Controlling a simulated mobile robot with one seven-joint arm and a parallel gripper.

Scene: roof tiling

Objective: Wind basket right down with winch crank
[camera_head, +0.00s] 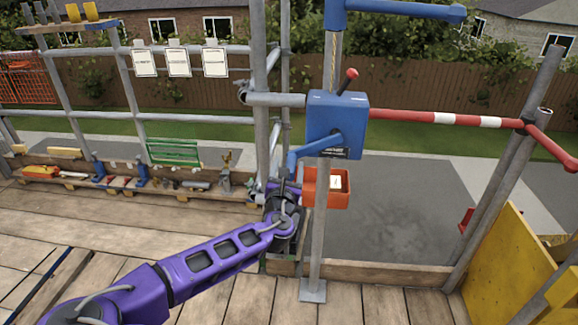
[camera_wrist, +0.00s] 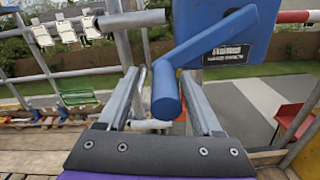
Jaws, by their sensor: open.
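The blue winch box (camera_head: 337,118) is mounted on an upright steel pole, with a short red-knobbed lever (camera_head: 348,78) on top. Its blue winch crank (camera_head: 313,148) slopes down and left from the box, and its round grip (camera_wrist: 166,90) points toward my wrist camera. My gripper (camera_wrist: 158,82) is open, with the crank grip between its two grey fingers; I cannot tell whether either finger touches it. In the head view my gripper (camera_head: 286,192) is partly hidden beside the orange basket (camera_head: 310,190), which hangs behind the pole just below the crank.
A red and white barrier bar (camera_head: 450,119) runs right from the winch. A yellow panel (camera_head: 505,265) stands at the lower right. Scaffold rails with white cards (camera_head: 178,62) are on the left, above a board with tools (camera_head: 130,180). The front plank floor (camera_head: 240,300) is clear.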

